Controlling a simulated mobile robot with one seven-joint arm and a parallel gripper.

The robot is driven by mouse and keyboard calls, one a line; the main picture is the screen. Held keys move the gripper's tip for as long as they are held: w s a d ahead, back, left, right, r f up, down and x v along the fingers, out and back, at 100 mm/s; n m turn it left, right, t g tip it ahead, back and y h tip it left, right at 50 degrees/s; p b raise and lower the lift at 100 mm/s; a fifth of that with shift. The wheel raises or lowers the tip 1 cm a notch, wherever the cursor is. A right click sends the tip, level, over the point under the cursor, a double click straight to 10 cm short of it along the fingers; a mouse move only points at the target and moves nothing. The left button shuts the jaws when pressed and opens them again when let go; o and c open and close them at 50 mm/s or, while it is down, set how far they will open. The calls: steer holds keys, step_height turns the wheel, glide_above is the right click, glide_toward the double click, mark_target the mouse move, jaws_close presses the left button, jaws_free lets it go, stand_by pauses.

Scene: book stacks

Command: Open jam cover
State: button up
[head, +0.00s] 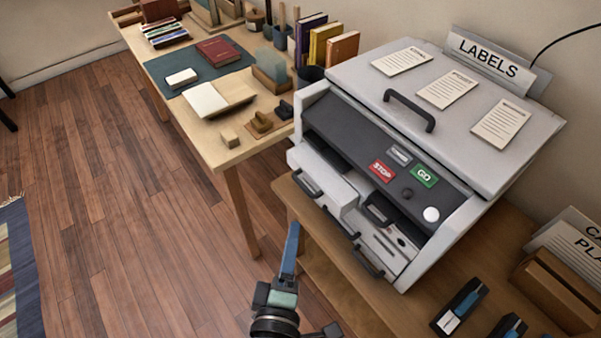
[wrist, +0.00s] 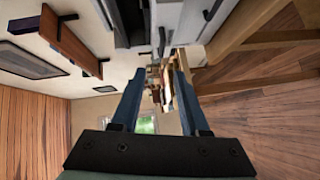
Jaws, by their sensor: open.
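The grey label machine (head: 345,75) stands on a wooden table. Its large sloped lid is down, with a dark bar handle (head: 409,110) near its front edge. Below are a dark panel with a red STOP button (head: 381,171) and a green GO button (head: 424,176), and white front sections with several dark handles (head: 368,262). No part is legibly marked as the jam cover. My gripper (head: 290,250) is low in front of the machine's left side, apart from it. In the wrist view my gripper (wrist: 157,75) has its blue fingers spread, with nothing between them.
A side table (head: 215,135) at the back left holds books, an open book (head: 218,97) and small stamps. A wooden holder (head: 556,285) and dark small devices (head: 460,306) lie right of the machine. The wood floor (head: 130,200) at left is clear, with a striped rug (head: 18,265) beyond.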

mark_target(315, 182)
steer(key=w+d+f+p, duration=0.1)
steer(key=w+f, duration=0.1)
steer(key=w, duration=1)
steer(key=shift+w+d, duration=0.3)
steer(key=shift+d, duration=0.1)
steer(key=shift+f, duration=0.1)
jaws_close()
stand_by(0.9)
